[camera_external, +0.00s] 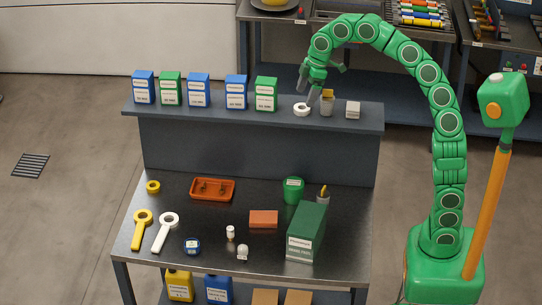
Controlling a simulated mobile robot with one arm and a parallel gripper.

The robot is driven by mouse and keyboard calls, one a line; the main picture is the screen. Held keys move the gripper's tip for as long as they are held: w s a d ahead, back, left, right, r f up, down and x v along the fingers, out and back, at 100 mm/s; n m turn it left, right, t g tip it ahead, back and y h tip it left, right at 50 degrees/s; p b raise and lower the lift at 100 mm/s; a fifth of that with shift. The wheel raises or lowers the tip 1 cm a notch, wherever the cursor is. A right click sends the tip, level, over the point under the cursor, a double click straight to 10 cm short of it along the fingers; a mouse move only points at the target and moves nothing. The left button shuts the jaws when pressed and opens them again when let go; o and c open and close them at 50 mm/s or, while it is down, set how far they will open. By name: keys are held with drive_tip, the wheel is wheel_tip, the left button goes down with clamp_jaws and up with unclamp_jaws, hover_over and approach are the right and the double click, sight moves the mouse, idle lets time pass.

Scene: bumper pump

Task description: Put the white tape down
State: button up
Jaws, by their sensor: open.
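The white tape (302,109) is a small white ring lying flat on the raised shelf, right of the green and blue boxes. My gripper (311,99) is open and points down at the right side of the tape, very close to it. I cannot tell from this view whether a finger touches the tape. A grey cup (327,104) with something yellow in it stands just right of my gripper.
Blue and green boxes (236,92) line the shelf (200,112) to the left; a small pale block (353,109) is at its right. The lower bench (215,228) holds a yellow tape roll (153,187), an orange tray (213,189), and a large green box (306,232).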

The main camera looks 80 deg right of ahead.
sight(302, 107)
drive_tip(key=shift+d+x, duration=0.15)
drive_tip(key=shift+x, duration=1)
drive_tip(key=shift+d+x, duration=0.1)
drive_tip(key=shift+x, duration=1)
drive_tip(key=shift+s+f, duration=0.1)
drive_tip(key=shift+s, duration=0.15)
drive_tip(key=shift+a, duration=0.1)
drive_tip(key=c, duration=1.2)
wheel_tip(302, 107, up, 10)
